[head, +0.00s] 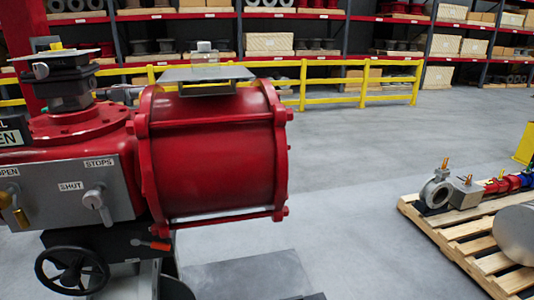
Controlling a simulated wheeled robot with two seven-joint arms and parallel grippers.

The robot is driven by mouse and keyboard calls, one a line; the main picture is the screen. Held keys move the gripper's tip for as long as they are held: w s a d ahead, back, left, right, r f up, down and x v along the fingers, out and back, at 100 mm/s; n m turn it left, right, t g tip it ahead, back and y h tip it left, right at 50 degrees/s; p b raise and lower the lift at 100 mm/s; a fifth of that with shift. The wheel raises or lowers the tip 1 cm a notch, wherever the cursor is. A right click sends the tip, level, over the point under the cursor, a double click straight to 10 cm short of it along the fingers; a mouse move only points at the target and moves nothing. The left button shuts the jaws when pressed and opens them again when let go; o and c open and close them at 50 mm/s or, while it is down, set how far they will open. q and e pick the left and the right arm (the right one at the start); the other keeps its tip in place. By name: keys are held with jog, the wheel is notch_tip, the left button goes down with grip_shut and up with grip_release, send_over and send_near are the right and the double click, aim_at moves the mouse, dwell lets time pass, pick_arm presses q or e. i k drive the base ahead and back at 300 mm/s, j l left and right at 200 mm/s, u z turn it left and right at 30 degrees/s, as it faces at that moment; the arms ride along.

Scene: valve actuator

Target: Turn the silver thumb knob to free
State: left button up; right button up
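A large red valve actuator fills the left side of the head view, with a red cylinder (212,150) at its right. A grey panel (125,180) on its front carries the labels SHUT, STOPS and a partly cut-off OPEN. A brass-coloured knob (15,212) is at the panel's left edge. Another small silver knob (41,70) is on the bracket at the top left. I cannot tell for certain which silver one is the thumb knob. Neither gripper is in view.
A wooden pallet (475,245) with valve parts is at the right. A yellow railing (345,85) and red shelves (390,19) stand behind. The grey floor between is clear.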

aim_at(41, 71)
jog(key=u, duration=1.3)
